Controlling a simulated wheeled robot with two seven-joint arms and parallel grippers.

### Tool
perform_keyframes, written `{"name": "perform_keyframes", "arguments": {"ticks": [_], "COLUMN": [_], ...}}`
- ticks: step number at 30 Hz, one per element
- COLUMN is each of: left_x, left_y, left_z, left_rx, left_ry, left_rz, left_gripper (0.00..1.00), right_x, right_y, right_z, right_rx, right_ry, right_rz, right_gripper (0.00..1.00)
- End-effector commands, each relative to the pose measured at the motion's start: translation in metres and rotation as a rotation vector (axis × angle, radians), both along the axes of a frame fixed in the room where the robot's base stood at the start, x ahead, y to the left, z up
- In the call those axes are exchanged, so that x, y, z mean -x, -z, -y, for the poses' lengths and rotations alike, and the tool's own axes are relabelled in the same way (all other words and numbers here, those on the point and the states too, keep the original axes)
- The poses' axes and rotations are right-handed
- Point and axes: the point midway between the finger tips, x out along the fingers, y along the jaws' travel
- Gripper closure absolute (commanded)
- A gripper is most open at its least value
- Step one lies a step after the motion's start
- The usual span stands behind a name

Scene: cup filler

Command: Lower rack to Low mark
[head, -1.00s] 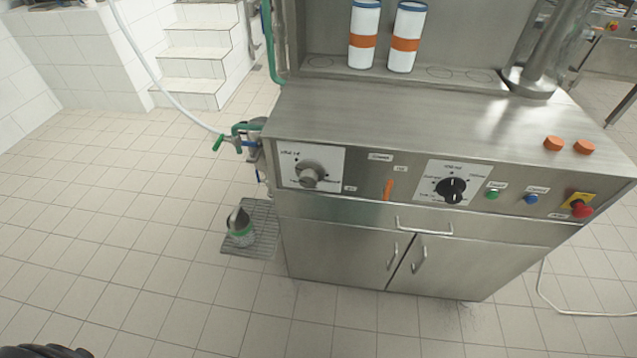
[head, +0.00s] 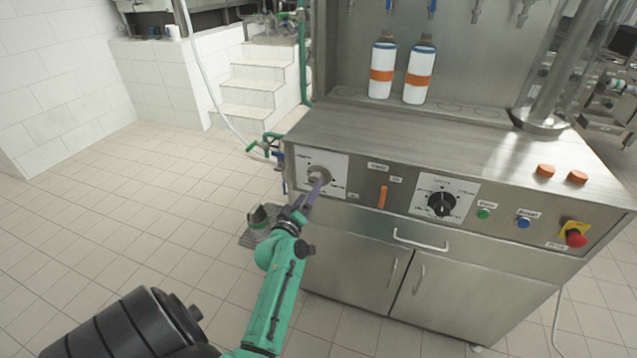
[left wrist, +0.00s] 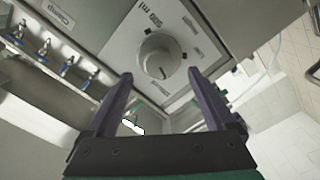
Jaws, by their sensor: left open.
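A round grey knob (head: 319,175) sits on a white dial plate at the left of the steel machine's front. In the left wrist view the knob (left wrist: 159,56) has a dark line on its face. My left gripper (head: 311,193) is at this dial, its fingers open. In the left wrist view the gripper (left wrist: 160,76) has one finger each side of the knob's lower area, and it is not closed on it. Right of it are an orange lever (head: 382,196) and a black knob (head: 441,204) on another dial. Which part is the rack is unclear.
Two white bottles with orange bands (head: 382,72) stand on the machine's shelf (head: 350,97). Green (head: 484,214), blue (head: 523,223) and red (head: 576,239) buttons are at the right. A door handle (head: 420,240) juts out below. Open tiled floor lies left.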

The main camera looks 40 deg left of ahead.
Motion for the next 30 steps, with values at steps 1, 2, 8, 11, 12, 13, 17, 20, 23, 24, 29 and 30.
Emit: {"name": "perform_keyframes", "arguments": {"ticks": [1,2,8,11,12,13,17,20,23,24,29,30], "left_x": [-0.013,-0.021,-0.053,-0.059,-0.059,-0.059,-0.059,-0.059,-0.059,-0.059,-0.059,-0.059], "left_y": [-0.002,-0.002,0.0,0.0,0.0,0.0,0.0,0.0,0.0,0.0,0.0,0.0], "left_z": [-0.005,-0.007,-0.019,-0.02,-0.02,-0.02,-0.02,-0.02,-0.02,-0.02,-0.02,-0.02], "left_rx": [-0.001,0.0,-0.001,-0.001,-0.001,-0.002,-0.002,-0.002,-0.002,-0.002,0.003,0.008], "left_ry": [0.0,0.0,0.001,0.0,0.0,0.001,0.001,0.001,0.001,0.001,0.001,0.001], "left_rz": [0.003,0.004,0.0,0.0,0.0,-0.001,-0.001,-0.001,-0.001,-0.001,0.0,0.002], "left_gripper": [0.11,0.11,0.11,0.11,0.11,0.11,0.11,0.46,0.84,0.97,0.96,0.96], "right_x": [0.003,0.005,0.014,0.014,0.013,0.013,0.013,0.013,0.012,0.011,0.011,0.011], "right_y": [-0.001,0.0,0.001,0.001,0.001,0.001,0.001,0.001,0.001,0.001,0.001,0.001], "right_z": [0.002,0.004,0.011,0.012,0.012,0.012,0.012,0.012,0.011,0.011,0.011,0.011], "right_rx": [0.003,0.006,0.016,0.017,0.017,0.017,0.017,0.017,0.016,0.016,0.016,0.015], "right_ry": [0.0,0.001,0.005,0.006,0.006,0.006,0.006,0.006,0.005,0.005,0.004,0.004], "right_rz": [-0.005,-0.009,-0.024,-0.024,-0.023,-0.023,-0.023,-0.022,-0.02,-0.02,-0.019,-0.018], "right_gripper": [1.0,1.0,1.0,1.0,1.0,1.0,1.0,1.0,1.0,1.0,1.0,1.0]}}
